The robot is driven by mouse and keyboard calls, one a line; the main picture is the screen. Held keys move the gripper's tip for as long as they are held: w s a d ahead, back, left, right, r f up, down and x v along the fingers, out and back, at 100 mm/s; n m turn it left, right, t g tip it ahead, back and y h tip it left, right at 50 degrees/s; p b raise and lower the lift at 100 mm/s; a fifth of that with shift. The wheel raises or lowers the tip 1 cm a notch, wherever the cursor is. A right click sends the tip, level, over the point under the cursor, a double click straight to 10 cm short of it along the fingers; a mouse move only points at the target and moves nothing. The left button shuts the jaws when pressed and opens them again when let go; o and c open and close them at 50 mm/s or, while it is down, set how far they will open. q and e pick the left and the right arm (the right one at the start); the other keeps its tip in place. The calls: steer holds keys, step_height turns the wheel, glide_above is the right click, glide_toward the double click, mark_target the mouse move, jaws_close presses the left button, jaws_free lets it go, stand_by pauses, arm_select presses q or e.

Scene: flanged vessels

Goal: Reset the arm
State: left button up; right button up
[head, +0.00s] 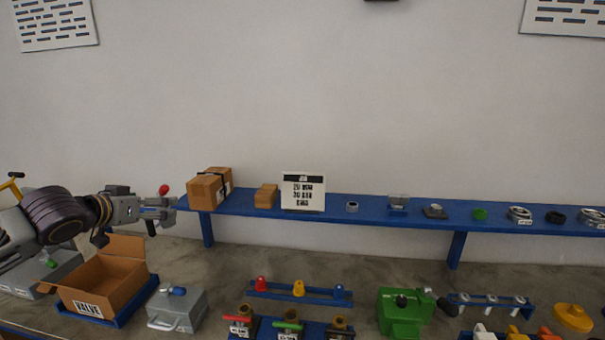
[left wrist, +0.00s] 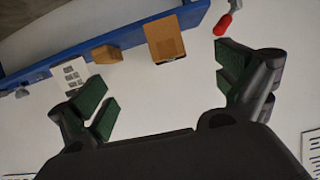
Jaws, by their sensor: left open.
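My left arm comes in from the left in the head view. Its gripper (head: 160,213) is open and empty, held level above the bench at the left end of the blue shelf. In the left wrist view its fingers (left wrist: 165,90) are spread wide with nothing between them. The cardboard box (left wrist: 165,40) on the shelf lies beyond the fingertips there. A red-ended thing (left wrist: 223,24) shows beyond one finger, and its red end (head: 164,189) also shows just above the gripper in the head view. My right gripper is not in view.
The blue shelf (head: 375,210) carries a cardboard box (head: 209,188), a sign (head: 303,191) and small parts.

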arm_select(q)
steer(key=s+d+f+m+g, duration=0.1)
steer(key=s+d+f, duration=0.25)
steer(key=f, duration=0.55)
steer(key=s+d+f+g, duration=0.2)
steer(key=d+f, duration=0.3)
steer(key=f, duration=0.3)
steer(key=s+d+f+m+g, duration=0.1)
steer(key=s+d+f, duration=0.25)
steer(key=f, duration=0.55)
steer(key=s+d+f+n+g+y, duration=0.1)
steer(key=s+d+f+g, duration=0.15)
steer(key=s+f, duration=0.6)
steer(key=s+d+f+n+g+y, duration=0.1)
steer(key=s+f+g, duration=0.3)
steer(key=s, duration=0.8)
steer(key=s+f, duration=0.3)
steer(key=f, duration=3.2)
steer(key=s+a+f+g, duration=0.1)
steer(key=s+a+f, duration=0.1)
steer(key=s+f, duration=0.7)
steer(key=s+a+f, duration=0.2)
steer(key=s+f, duration=0.8)
steer(key=s, duration=0.3)
steer(key=shift+s+a+f+m+g, duration=0.15)
steer(key=shift+s+m+g, duration=0.05)
steer(key=shift+m+g, duration=0.15)
